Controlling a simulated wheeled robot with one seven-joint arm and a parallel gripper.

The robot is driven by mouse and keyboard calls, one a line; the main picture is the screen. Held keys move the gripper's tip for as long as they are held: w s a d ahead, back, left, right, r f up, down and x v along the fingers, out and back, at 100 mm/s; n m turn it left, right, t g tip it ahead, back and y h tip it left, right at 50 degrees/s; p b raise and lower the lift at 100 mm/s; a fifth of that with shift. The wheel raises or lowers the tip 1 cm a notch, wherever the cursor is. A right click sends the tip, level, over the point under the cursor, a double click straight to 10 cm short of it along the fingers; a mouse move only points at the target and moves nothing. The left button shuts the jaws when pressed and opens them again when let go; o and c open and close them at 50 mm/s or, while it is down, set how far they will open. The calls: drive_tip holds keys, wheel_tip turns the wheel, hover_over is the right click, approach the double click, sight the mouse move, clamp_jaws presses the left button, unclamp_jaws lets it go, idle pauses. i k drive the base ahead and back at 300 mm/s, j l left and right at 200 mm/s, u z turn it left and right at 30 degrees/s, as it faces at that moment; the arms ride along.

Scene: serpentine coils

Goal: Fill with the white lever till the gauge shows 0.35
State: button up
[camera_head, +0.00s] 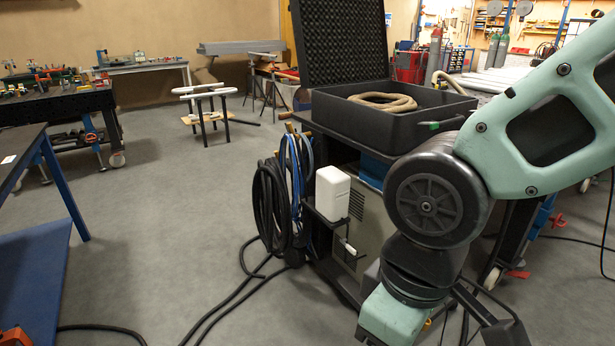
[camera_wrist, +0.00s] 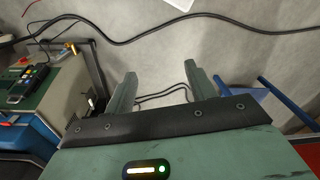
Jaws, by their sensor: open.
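A small white lever (camera_head: 347,246) shows in the head view, low on the front of the cart, below and beside a white box-shaped container (camera_head: 334,190). My gripper (camera_wrist: 160,86) shows in the wrist view with its two green fingers apart and nothing between them, over the grey floor. In the head view my arm comes in from the right and bends down in front of the cart; the fingertips are not clear there. My gripper is apart from the lever. I cannot make out a gauge or a reading in either view.
The cart (camera_head: 365,213) carries an open black case (camera_head: 425,128) with a coiled hose. Black cable coils (camera_head: 271,210) hang at its left, and cables trail over the floor. In the wrist view a dark handheld device (camera_wrist: 28,82) lies at the left. Floor left of the cart is mostly free.

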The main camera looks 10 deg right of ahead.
sight(348, 247)
drive_tip(key=i+l+u, duration=0.1)
drive_tip(key=l, duration=1.3)
drive_tip(key=i+l+u, duration=0.15)
drive_tip(key=l, duration=1.25)
drive_tip(key=k, duration=0.1)
